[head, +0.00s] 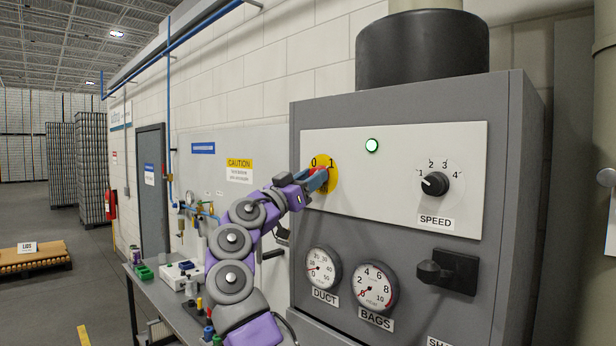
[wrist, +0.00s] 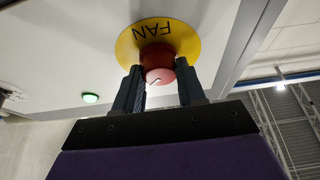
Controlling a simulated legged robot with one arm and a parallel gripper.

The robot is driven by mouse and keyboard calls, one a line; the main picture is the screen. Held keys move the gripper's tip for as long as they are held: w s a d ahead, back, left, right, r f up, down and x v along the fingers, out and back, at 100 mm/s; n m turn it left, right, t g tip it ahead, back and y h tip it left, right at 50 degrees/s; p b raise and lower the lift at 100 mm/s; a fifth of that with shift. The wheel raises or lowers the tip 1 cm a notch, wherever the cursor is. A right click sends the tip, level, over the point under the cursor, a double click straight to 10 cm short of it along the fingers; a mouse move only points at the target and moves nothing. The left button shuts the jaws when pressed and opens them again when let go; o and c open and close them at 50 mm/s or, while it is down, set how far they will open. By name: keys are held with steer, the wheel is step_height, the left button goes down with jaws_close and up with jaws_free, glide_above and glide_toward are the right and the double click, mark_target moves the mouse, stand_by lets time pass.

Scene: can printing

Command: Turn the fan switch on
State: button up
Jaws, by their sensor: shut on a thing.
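The fan switch is a red rotary knob (wrist: 158,62) on a round yellow plate (wrist: 190,42) lettered FAN in the wrist view. In the head view the yellow plate (head: 331,171) shows the marks 0 and 1, and my gripper hides most of the knob. My gripper (head: 318,178) reaches the panel from the left. In the wrist view its two dark fingers (wrist: 160,88) stand on both sides of the red knob and are shut on it. A green lamp (head: 371,145) is lit to the right of the switch; it also shows in the wrist view (wrist: 90,98).
The grey cabinet (head: 405,240) carries a SPEED dial (head: 435,184), a DUCT gauge (head: 322,268), a BAGS gauge (head: 375,287) and a black handle (head: 447,271). A bench (head: 175,310) with small items stands along the wall at left. The floor further left is open, with a pallet (head: 33,260).

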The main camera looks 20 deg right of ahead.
steer(key=shift+w+d+f, duration=0.1)
steer(key=shift+d+f, duration=0.05)
steer(key=o, duration=0.7)
steer(key=shift+c, duration=0.2)
steer(key=o, duration=0.3)
steer(key=shift+w+f, duration=0.1)
steer(key=shift+w, duration=0.1)
steer(key=shift+o, duration=0.5)
steer(key=shift+d, duration=0.2)
steer(key=shift+g, duration=0.3)
steer(key=shift+s, duration=0.15)
steer(key=b+v, duration=0.4)
steer(key=v, duration=1.3)
steer(key=shift+a, duration=0.3)
